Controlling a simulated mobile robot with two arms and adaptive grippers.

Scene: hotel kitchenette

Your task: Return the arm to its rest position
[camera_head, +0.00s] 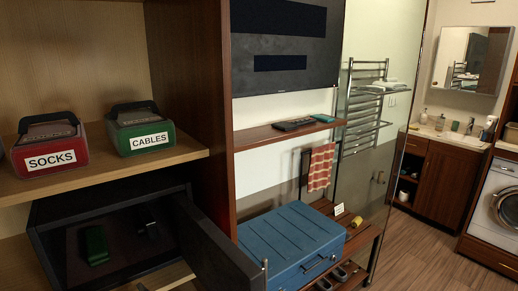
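Neither of my arms and neither gripper shows in the head view. A dark safe-like box (52,222) stands in the lower shelf compartment at the left. Its door (222,250) is swung open toward the front. Inside lie a green object (96,245) and a small black object (147,226). On the shelf above, a red box labelled SOCKS (24,166) and a green box labelled CABLES (124,144) stand side by side, each with a dark handle.
A blue suitcase (290,242) lies on a wooden bench, with shoes below. A narrow wall shelf (262,139) holds dark flat items under a screen (280,40). A glass panel, towel rack, vanity (440,180) and washing machine (492,215) stand farther right. The floor (420,250) is clear.

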